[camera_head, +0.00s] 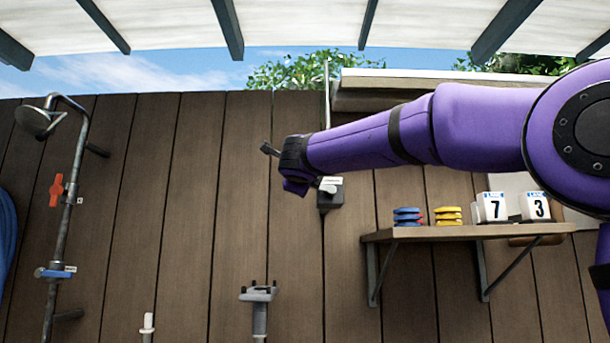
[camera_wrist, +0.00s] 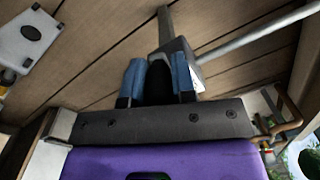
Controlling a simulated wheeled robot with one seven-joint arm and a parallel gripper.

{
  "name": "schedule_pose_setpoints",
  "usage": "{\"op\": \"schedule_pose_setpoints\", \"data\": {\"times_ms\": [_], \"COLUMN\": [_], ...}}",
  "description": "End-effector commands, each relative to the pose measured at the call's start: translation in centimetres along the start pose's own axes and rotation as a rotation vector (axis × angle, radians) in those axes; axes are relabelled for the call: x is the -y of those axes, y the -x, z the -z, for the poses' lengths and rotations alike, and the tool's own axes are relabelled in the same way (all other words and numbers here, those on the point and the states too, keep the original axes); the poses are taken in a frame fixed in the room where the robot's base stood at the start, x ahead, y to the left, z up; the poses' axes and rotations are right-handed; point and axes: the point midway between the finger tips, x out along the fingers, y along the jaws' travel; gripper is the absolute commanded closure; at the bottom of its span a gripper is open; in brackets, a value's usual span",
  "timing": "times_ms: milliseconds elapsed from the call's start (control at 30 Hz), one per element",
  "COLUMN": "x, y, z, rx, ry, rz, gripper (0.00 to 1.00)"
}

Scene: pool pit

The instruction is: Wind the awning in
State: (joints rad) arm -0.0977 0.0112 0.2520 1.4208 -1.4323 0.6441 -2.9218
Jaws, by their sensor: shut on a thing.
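The pale awning (camera_head: 300,25) spreads overhead across the top of the head view, crossed by dark beams. A small grey-and-black winder box (camera_head: 331,195) sits on the plank wall, with a thin pale rod (camera_head: 327,95) rising above it. My gripper (camera_wrist: 157,75) is shut on a black crank grip (camera_wrist: 158,82), held between its two blue fingers in the wrist view. The winder box (camera_wrist: 181,58) shows just beyond the fingers, with the rod (camera_wrist: 255,35) running to the upper right. In the head view my wrist is beside the box, and the fingertips and crank grip cannot be made out.
A wooden shelf (camera_head: 470,232) at right carries blue and yellow stacked items and lane number blocks (camera_head: 490,207). A shower pipe (camera_head: 73,200) with an orange handle stands at left. A grey bracket (camera_head: 259,294) and a white-topped post (camera_head: 147,325) are below. The plank wall between is clear.

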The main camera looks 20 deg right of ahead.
Motion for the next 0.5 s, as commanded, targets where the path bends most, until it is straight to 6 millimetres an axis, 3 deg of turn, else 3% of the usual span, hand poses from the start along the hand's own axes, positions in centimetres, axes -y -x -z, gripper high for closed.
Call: {"op": "schedule_pose_setpoints", "data": {"times_ms": [500], "x": [-1.3], "y": [0.0], "z": [0.7], "rx": [0.004], "ry": [0.163], "rz": [0.008], "gripper": [1.00]}}
